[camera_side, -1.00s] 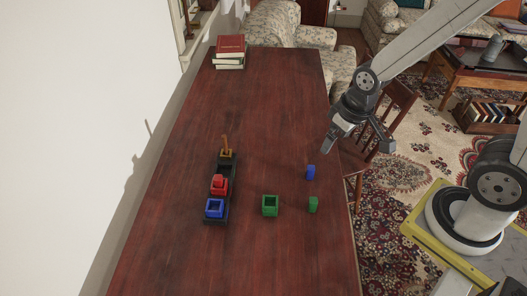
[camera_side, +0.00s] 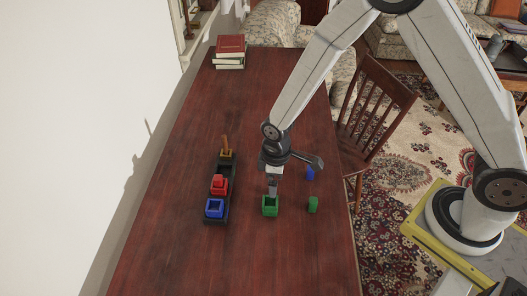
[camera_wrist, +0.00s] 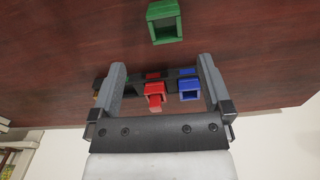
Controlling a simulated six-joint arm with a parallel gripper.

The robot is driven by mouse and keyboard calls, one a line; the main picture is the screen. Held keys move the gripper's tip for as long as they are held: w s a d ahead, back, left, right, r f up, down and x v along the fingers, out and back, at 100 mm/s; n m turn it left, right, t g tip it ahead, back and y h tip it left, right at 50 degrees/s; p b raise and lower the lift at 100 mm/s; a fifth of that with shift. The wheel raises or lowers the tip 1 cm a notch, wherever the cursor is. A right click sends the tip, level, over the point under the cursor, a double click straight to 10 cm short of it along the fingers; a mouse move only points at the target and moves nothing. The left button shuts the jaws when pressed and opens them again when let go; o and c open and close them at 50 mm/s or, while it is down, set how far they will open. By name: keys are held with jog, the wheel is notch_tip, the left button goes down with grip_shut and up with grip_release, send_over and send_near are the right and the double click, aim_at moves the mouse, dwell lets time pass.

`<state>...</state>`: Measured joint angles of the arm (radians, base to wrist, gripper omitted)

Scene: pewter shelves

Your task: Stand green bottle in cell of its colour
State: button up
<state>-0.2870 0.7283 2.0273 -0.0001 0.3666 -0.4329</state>
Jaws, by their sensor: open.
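The green bottle (camera_side: 313,205), a small green block-like shape in the side view, stands on the table right of the green cell (camera_side: 270,206). My gripper (camera_side: 272,190) points down just above or behind the green cell; the exact gap is unclear. In the wrist view my gripper (camera_wrist: 161,62) has its fingers wide apart with nothing held between them. The green bottle is not in the wrist view.
The rack holds a blue cell (camera_side: 214,208), a red cell (camera_side: 217,191) with a red piece in it, and a yellow cell (camera_side: 226,154) with a brownish upright piece. A blue piece (camera_side: 310,174) stands behind the green bottle. Books (camera_side: 230,50) lie at the far end.

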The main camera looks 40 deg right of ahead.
aim_at(270, 205)
jog(key=shift+w+a+f+n, duration=0.1)
jog(key=shift+a+f+n, duration=0.4)
jog(key=shift+f, duration=1.75)
jog(key=shift+f, duration=0.15)
jog(key=shift+f, duration=2.45)
grip_shut()
